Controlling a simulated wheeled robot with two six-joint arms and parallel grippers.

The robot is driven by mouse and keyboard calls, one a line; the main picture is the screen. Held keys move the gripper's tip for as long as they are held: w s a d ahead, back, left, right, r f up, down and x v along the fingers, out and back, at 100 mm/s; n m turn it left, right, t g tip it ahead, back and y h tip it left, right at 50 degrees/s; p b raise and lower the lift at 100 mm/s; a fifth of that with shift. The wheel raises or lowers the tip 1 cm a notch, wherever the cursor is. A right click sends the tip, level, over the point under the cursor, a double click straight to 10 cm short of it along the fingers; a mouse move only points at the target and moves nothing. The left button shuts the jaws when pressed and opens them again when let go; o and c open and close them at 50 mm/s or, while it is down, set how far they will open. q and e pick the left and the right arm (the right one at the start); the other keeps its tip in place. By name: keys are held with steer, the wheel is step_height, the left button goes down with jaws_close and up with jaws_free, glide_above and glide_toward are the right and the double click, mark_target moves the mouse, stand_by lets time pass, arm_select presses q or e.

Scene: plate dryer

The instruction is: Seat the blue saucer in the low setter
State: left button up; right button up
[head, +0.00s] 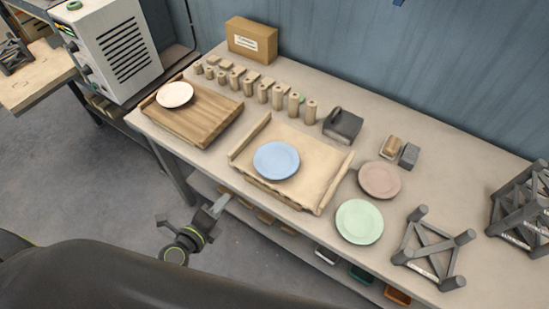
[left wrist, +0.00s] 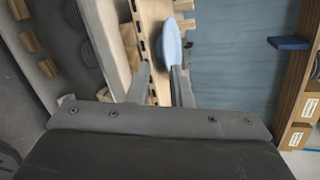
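My right gripper is not in view.
A green plate (head: 360,221) and a pink plate (head: 379,180) lie right of the tray. A second dark stand (head: 522,207) is at the far right. A white saucer (head: 175,94) sits on a wooden board (head: 205,118). Several wooden posts and a cardboard box (head: 252,40) stand behind.

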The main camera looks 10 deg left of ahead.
arm_select(q)
glide_toward(253, 173)
steer(key=w+d+r, duration=0.1)
steer(key=w+r, duration=0.1)
steer(key=w, duration=0.3)
steer(key=x, duration=0.3)
steer(key=shift+w+d+f, duration=0.2)
steer(key=shift+w+f, duration=0.05)
steer(key=shift+w+d+f, duration=0.1)
steer(key=shift+w+f, duration=0.05)
steer(key=shift+w, duration=0.3)
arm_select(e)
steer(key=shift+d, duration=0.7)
arm_select(q)
jaws_close()
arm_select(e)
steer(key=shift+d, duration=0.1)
